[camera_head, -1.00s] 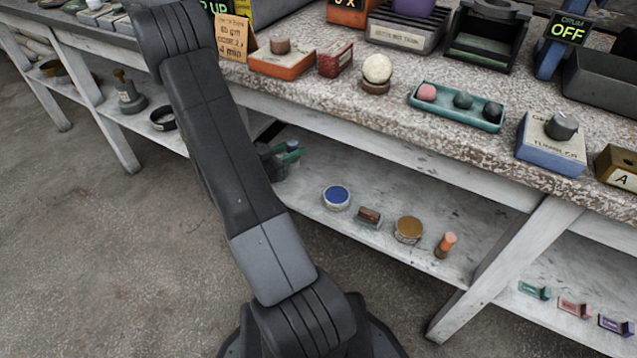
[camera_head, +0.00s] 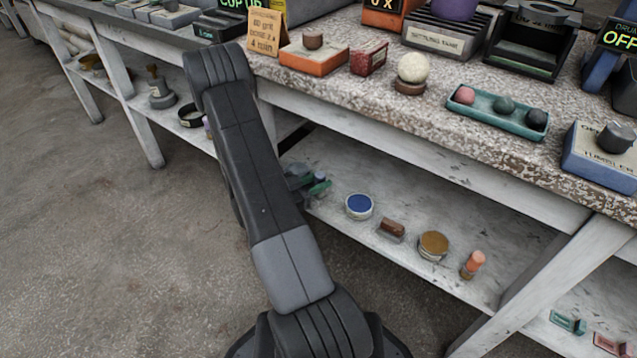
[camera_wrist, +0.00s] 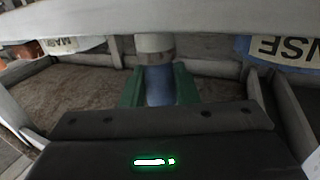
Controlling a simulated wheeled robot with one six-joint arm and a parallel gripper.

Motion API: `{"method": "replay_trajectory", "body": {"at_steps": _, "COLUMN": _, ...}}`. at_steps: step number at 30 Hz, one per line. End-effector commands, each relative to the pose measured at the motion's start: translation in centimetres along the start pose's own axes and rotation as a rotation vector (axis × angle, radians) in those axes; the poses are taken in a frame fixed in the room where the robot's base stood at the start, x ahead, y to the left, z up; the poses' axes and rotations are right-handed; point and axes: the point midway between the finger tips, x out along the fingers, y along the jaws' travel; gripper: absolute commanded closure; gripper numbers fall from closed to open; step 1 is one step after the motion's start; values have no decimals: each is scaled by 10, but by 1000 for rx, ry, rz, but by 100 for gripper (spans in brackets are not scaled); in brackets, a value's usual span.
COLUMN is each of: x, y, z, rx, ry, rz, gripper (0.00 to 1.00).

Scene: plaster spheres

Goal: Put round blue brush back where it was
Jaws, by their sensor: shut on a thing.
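My gripper (camera_head: 312,184) is low beside the lower shelf, mostly hidden behind my arm in the head view. In the wrist view its green fingers (camera_wrist: 160,88) are closed on a blue-grey body with a pale round end, which I take as the round blue brush (camera_wrist: 159,84). The pale end points away from my gripper. In the head view the brush is too hidden to make out. A round pale thing with a blue top (camera_head: 359,205) stands on the lower shelf (camera_head: 345,165), right of my gripper and apart from it.
Right of it on the shelf stand a small brown block (camera_head: 391,230), a round tan-topped thing (camera_head: 433,244) and an orange-topped piece (camera_head: 473,263). The speckled bench top (camera_head: 400,120) overhangs above. A slanted white leg (camera_head: 545,285) is at the right. Bare shelf lies behind the row.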

Motion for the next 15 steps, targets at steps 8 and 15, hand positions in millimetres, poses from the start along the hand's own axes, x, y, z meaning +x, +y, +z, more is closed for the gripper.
{"method": "replay_trajectory", "body": {"at_steps": 8, "x": 0, "y": 0, "z": 4, "rx": 0, "ry": 0, "rz": 0, "gripper": 63}}
{"method": "replay_trajectory", "body": {"at_steps": 15, "x": 0, "y": 0, "z": 3, "rx": 0, "ry": 0, "rz": 0, "gripper": 51}}
